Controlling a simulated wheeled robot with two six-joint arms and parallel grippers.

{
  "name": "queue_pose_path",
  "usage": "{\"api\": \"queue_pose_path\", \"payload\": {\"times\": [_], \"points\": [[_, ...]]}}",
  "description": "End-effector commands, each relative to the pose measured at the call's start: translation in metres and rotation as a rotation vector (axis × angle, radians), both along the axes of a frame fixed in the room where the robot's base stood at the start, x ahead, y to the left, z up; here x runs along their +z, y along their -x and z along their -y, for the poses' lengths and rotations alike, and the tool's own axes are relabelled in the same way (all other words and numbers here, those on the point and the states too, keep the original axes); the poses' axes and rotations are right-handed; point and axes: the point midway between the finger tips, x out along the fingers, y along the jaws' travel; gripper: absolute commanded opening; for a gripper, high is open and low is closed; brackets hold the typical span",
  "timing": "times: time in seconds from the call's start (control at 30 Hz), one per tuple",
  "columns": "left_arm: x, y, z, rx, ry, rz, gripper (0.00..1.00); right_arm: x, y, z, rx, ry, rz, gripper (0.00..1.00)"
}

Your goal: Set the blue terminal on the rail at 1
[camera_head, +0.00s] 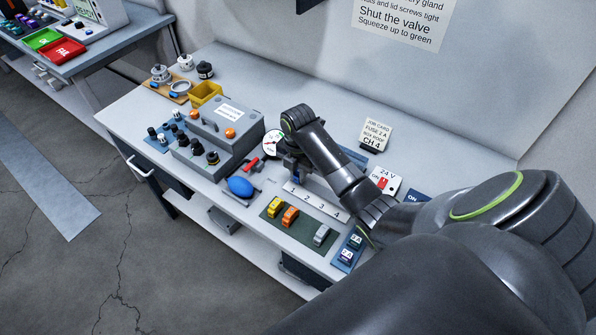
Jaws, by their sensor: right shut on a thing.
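The blue terminal (296,179) shows as a small dark-blue piece below my right gripper (293,168). The gripper is shut on it, and my wrist and the fingers hide most of it. The terminal is at the left end of the pale rail strip (318,203), close to where 1 would be; 2, 3 and 4 can be read to the right. I cannot tell whether it touches the rail. A green mat (305,230) in front holds a yellow terminal (274,207), an orange one (290,216) and a grey one (322,235). My left gripper is not in view.
Left of the gripper are a round gauge (273,142), a red-handled valve (252,163) and a blue squeeze bulb (240,187). A grey box (226,125) stands further left. A 24 V switch unit (385,180) and a blue fuse tray (349,249) are to the right.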

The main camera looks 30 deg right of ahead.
Motion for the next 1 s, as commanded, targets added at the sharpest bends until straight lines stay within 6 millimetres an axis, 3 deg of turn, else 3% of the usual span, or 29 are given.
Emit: {"api": "queue_pose_path", "payload": {"times": [1.0], "points": [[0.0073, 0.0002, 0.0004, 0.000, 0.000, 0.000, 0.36, -0.0019, 0.0003, -0.0002, 0.000, 0.000, 0.000, 0.01]]}}
